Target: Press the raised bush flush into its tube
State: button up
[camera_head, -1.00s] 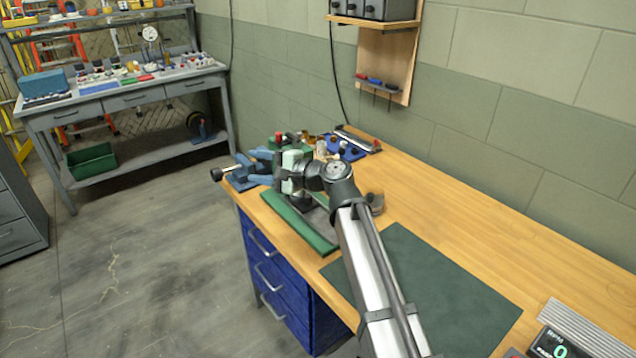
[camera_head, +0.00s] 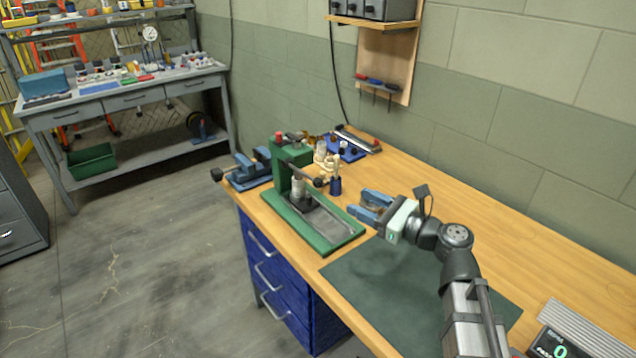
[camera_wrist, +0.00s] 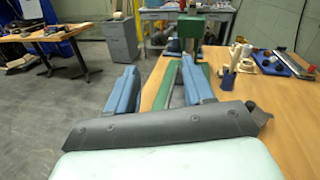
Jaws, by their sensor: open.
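A green press (camera_head: 290,155) stands on the bench, on a green base with a grey channel (camera_head: 325,222). A dark lever bar with a knob (camera_head: 318,182) sticks out from it toward the right. Under its head is a pale, upright cylinder (camera_head: 298,188) on a dark round piece (camera_head: 306,203). I cannot make out the bush or whether it is raised in a tube. My gripper (camera_head: 364,206) is open, right of the press and apart from it, above the bench. In the wrist view its blue fingers (camera_wrist: 158,75) point toward the press (camera_wrist: 188,32), with nothing visibly held.
A blue vise (camera_head: 248,172) sits left of the press. A green mat (camera_head: 385,280) lies in front, clear except under my arm. A display box (camera_head: 560,345) is at right.

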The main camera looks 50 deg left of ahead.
aim_at(322, 184)
jog(key=x, duration=1.3)
jog(key=shift+a, duration=0.35)
jog(key=shift+c, duration=0.3)
grip_shut()
